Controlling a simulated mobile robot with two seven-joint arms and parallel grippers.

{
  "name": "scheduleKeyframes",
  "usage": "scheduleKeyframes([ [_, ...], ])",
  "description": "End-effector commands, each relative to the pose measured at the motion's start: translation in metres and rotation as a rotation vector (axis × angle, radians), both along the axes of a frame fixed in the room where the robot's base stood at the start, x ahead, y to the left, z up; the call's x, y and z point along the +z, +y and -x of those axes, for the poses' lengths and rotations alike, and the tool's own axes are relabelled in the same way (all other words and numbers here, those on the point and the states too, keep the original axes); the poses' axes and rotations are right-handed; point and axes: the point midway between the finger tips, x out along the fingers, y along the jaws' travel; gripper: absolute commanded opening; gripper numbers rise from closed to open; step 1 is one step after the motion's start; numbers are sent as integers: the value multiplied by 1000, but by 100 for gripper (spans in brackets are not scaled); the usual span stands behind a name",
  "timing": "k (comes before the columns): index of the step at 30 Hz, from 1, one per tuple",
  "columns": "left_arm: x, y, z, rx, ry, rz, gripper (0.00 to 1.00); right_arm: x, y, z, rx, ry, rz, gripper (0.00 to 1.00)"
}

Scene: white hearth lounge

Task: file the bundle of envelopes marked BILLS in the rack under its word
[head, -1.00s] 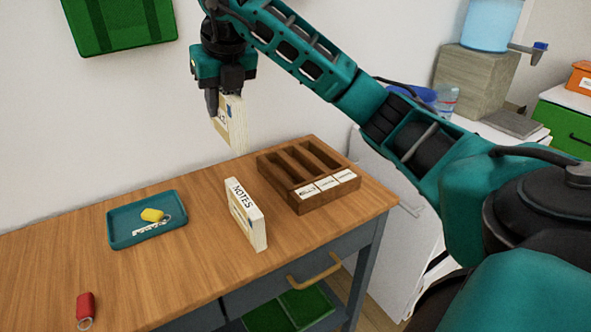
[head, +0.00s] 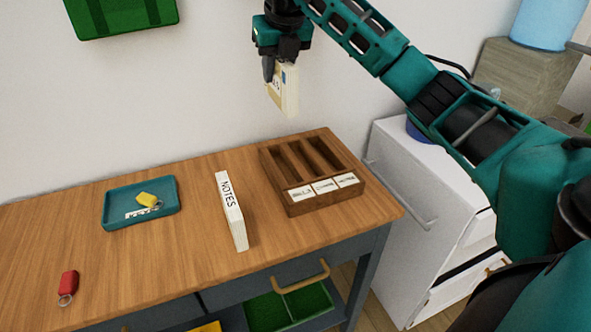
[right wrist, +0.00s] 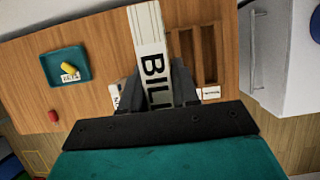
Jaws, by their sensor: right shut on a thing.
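My right gripper (head: 284,66) is shut on the BILLS envelope bundle (head: 287,95) and holds it in the air above the back of the table. In the right wrist view the bundle (right wrist: 147,40) shows its BILL lettering between the fingers. The dark wooden rack (head: 325,203) stands on the table, below and to the right of the bundle. It has three slots, all empty as seen. Its left front label (head: 301,193) reads BILLS; the middle and right labels are too small to read surely. My left gripper is not in view.
A teal tray (head: 113,213) with a yellow-tagged key lies further left. A red key fob (head: 68,283) lies near the front left. A white cabinet (head: 400,160) stands right of the table (head: 170,270).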

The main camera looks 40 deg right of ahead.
Motion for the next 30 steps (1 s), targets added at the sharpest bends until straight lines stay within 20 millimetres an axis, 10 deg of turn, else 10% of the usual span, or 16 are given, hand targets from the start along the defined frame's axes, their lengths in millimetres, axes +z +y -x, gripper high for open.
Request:
scheduleKeyframes([
  [7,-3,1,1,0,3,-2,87,-18,-1,-2,2,4,1,0],
  [21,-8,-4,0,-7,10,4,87,-136,-1,-1,1,3,1,0],
  [30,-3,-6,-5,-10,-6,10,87,-163,-1,-2,1,1,1,0],
])
